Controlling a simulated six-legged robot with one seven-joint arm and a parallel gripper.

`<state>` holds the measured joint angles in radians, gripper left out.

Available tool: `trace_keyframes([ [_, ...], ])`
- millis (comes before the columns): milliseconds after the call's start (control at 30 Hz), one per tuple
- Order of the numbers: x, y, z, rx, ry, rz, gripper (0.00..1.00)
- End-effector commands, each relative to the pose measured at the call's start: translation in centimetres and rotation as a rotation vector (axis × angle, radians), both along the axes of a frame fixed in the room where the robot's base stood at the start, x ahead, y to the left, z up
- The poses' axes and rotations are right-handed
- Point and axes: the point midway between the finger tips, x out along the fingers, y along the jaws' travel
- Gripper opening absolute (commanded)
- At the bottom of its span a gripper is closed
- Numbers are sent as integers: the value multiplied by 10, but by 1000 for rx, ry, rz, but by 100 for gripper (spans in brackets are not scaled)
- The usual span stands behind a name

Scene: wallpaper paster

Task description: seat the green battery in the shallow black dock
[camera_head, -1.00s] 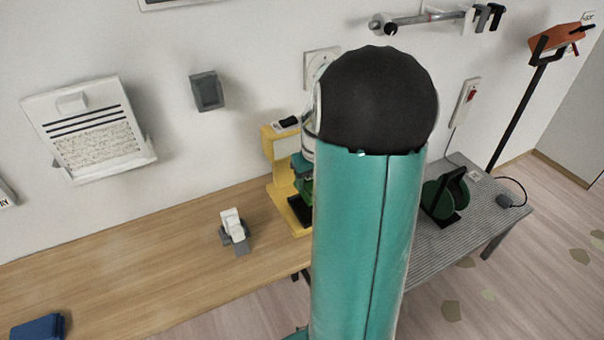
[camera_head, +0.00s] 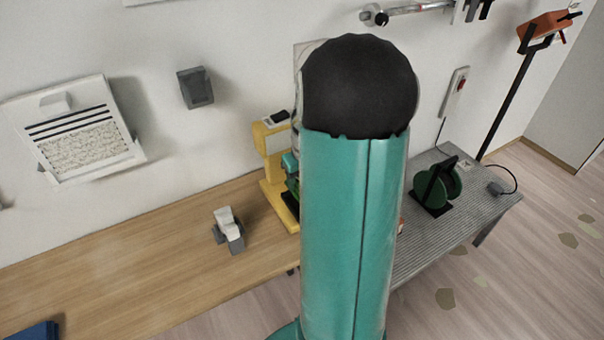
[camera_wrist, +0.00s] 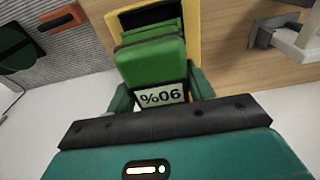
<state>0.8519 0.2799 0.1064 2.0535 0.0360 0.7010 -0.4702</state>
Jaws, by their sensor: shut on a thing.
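The battery's far end lies in front of a black recess, which appears to be the shallow black dock (camera_wrist: 150,15), on a yellow stand (camera_wrist: 194,35). Whether they touch cannot be told. In the head view the yellow stand (camera_head: 270,190) is on the wooden bench, and black shows at its base (camera_head: 290,205). My arm hides most of the battery and gripper there.
A grey holder with a white piece (camera_head: 229,230) stands on the wooden bench (camera_head: 130,255), left of the stand. A green reel (camera_head: 437,187) sits on the grey ridged table (camera_head: 430,235) at right. A blue object (camera_head: 35,332) lies at lower left.

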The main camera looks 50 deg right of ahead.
Motion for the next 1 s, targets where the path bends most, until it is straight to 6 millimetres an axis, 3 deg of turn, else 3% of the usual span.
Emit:
trace_keyframes([
  [433,2,0,-33,-1,-1,1,16],
  [1000,2,0,-36,-2,-2,0,16],
])
